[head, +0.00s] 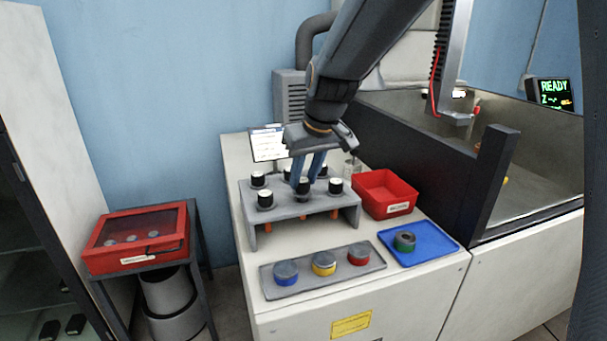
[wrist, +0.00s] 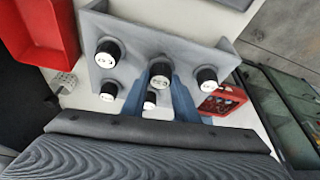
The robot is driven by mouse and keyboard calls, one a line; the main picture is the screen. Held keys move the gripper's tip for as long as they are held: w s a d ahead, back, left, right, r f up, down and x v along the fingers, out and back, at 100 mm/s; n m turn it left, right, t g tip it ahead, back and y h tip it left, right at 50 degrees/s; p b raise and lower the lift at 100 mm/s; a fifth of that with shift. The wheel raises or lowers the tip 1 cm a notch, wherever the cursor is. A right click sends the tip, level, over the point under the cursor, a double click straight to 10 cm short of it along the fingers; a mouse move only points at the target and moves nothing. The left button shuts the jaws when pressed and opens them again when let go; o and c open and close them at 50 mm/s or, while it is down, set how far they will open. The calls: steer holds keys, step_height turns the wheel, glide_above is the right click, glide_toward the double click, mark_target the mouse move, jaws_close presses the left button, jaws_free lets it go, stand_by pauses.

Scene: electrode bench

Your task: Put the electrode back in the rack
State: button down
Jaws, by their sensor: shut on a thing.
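My gripper (head: 309,166) points down over the grey rack (head: 300,209), with its blue fingers shut on a black electrode with a pale top (head: 303,187). In the wrist view this electrode (wrist: 161,75) sits between the two fingers (wrist: 160,91), in the middle of the rack's front row. It looks upright. I cannot tell whether it is fully seated, as its lower part is hidden by the rack plate (wrist: 133,40). Other electrodes stand in the rack, including ones at left (head: 265,199) and right (head: 336,186). Orange lower ends show under the plate.
A red bin (head: 387,207) stands right of the rack. In front lie a grey tray (head: 300,290) with blue, yellow and red-banded jars and a blue tray (head: 438,249) holding a green-banded round thing (head: 404,241). A dark-walled machine (head: 425,150) stands at right.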

steer(key=shift+f+b, duration=0.4)
steer(key=shift+f, duration=0.45)
stand_by(0.3)
steer(key=c, duration=0.7)
jaws_free()
steer(key=shift+c, duration=0.2)
steer(key=shift+r+p, duration=2.4)
steer(key=shift+r, duration=0.65)
